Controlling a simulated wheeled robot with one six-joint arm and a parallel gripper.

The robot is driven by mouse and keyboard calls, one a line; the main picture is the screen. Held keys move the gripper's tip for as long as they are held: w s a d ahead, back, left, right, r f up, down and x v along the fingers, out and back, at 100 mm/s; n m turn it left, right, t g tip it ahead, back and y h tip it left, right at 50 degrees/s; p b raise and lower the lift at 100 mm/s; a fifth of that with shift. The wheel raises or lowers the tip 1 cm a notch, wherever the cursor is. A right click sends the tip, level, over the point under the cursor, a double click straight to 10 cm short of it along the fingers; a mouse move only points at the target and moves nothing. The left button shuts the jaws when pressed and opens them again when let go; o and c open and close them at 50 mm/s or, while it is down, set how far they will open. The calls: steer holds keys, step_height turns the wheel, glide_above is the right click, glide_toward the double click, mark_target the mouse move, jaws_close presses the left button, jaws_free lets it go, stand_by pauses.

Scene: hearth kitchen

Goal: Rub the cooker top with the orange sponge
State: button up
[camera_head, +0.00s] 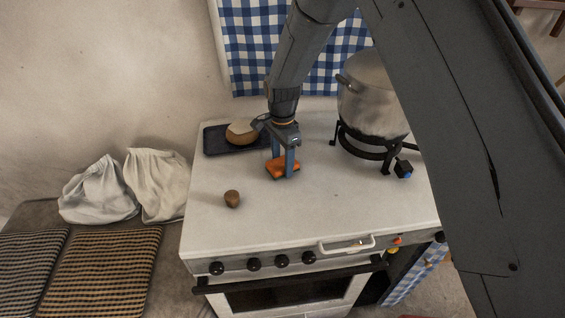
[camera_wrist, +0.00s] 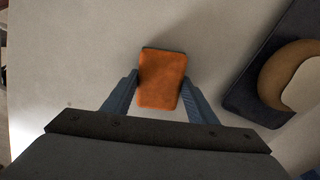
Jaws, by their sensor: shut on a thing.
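The orange sponge (camera_head: 283,168) is on or just above the white cooker top (camera_head: 290,215), left of the pot. My gripper (camera_head: 284,165) points down and is shut on the sponge, one finger on each side. In the wrist view the sponge (camera_wrist: 161,79) sits between the blue-grey fingertips (camera_wrist: 160,85), with the pale cooker top (camera_wrist: 90,60) around it. I cannot tell for certain whether the sponge's underside touches the surface.
A large metal pot (camera_head: 372,95) stands on a black ring stand (camera_head: 368,150) at the right. A dark tray (camera_head: 216,142) with a brown round thing (camera_head: 240,133) lies at the back left. The front middle is clear.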

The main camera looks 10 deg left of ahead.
steer(key=shift+r+p, duration=1.55)
steer(key=shift+r, duration=1.45)
steer(key=shift+r+p, duration=0.8)
steer(key=shift+r, duration=0.75)
